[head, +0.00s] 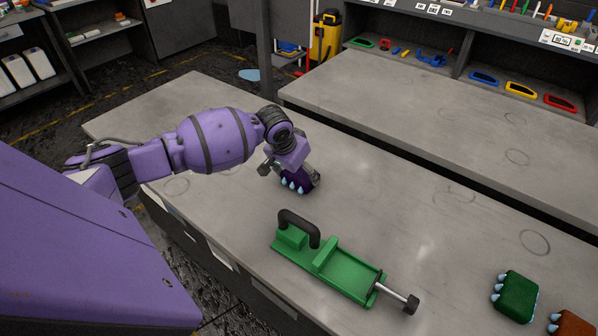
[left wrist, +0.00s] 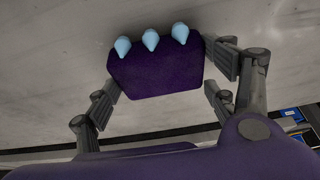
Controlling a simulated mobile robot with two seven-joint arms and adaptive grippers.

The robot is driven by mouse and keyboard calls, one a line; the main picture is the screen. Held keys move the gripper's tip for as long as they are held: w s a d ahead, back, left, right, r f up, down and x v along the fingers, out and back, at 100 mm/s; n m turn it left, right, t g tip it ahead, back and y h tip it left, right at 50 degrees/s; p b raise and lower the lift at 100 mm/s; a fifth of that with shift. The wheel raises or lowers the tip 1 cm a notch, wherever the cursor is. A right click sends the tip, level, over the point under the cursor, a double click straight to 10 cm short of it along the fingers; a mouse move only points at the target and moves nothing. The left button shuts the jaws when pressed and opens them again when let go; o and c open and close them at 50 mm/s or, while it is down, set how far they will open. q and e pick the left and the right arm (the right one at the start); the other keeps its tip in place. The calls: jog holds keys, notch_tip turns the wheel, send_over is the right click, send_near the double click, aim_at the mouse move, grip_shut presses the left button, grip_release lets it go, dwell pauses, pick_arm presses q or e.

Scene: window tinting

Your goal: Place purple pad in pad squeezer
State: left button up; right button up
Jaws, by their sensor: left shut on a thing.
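The dark purple pad (head: 301,181) has pale blue drops along one edge. My left gripper (head: 288,177) is shut on it, above or at the grey table, left of and behind the pad squeezer. In the left wrist view the purple pad (left wrist: 155,72) sits between the two fingers of my left gripper (left wrist: 160,80), with the drops at its far edge. I cannot tell whether the pad touches the table. The green pad squeezer (head: 345,273) lies on the table with a black handle at its left end and a screw rod at its right. Its tray is empty. My right gripper is not in view.
A green pad (head: 515,295) and a brown pad (head: 573,324) with pale drops lie at the table's right front. A second grey table (head: 450,110) stands behind, across a narrow gap. The grey table (head: 410,215) is clear behind the squeezer.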

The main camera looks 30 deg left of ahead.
pick_arm(q)
jog(key=shift+f, duration=0.15)
jog(key=o, duration=0.9)
jog(key=shift+c, duration=0.2)
jog(key=o, duration=0.3)
jog(key=shift+o, duration=0.2)
